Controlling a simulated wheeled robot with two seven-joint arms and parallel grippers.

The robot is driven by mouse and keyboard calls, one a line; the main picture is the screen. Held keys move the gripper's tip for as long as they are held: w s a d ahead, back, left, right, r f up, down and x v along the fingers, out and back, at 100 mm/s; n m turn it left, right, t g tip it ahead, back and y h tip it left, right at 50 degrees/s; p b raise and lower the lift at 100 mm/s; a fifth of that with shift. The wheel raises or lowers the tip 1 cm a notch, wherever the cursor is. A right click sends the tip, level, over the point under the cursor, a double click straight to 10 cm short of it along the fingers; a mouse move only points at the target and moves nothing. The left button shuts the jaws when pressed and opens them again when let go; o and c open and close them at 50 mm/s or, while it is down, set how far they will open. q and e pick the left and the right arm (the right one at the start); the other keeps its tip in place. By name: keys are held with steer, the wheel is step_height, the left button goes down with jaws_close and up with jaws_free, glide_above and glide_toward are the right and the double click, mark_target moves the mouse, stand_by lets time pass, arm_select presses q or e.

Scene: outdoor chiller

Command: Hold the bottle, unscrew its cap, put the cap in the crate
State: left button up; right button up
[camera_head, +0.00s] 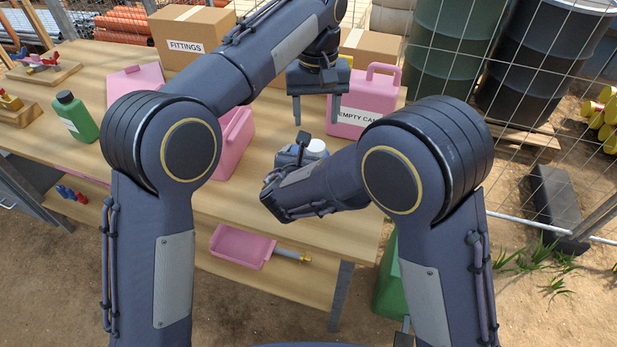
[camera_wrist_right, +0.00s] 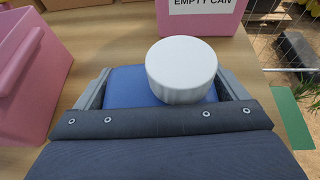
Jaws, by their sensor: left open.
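The bottle (camera_wrist_right: 128,88) is blue with a broad white cap (camera_wrist_right: 182,69) on top. It stands upright between the fingers of my right gripper (camera_wrist_right: 160,92), which press against its sides. In the head view the cap (camera_head: 317,147) shows beyond my right forearm, which hides most of the bottle. My left gripper (camera_head: 316,116) is open and empty, fingers pointing down, above and behind the cap. A pink open crate (camera_head: 238,155) stands left of the bottle, partly hidden by my left arm. Its wall also fills the left of the right wrist view (camera_wrist_right: 28,95).
A pink can marked EMPTY CAN (camera_head: 365,102) stands behind the bottle. A green bottle (camera_head: 76,117), a second pink container (camera_head: 135,80) and a FITTINGS box (camera_head: 190,35) are further left and back.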

mark_target(315, 145)
steer(key=c, duration=1.2)
steer(key=shift+c, duration=1.3)
arm_select(q)
steer(key=shift+m, duration=0.6)
arm_select(e)
steer(key=shift+c, duration=0.4)
arm_select(q)
steer(key=m, duration=0.3)
steer(key=shift+m, duration=0.4)
steer(key=m, duration=0.4)
steer(key=shift+m, duration=0.4)
steer(key=m, duration=1.2)
steer(key=shift+m, duration=0.3)
steer(key=m, duration=1.3)
steer(key=shift+f+m, duration=0.4)
steer(key=shift+f, duration=3.6)
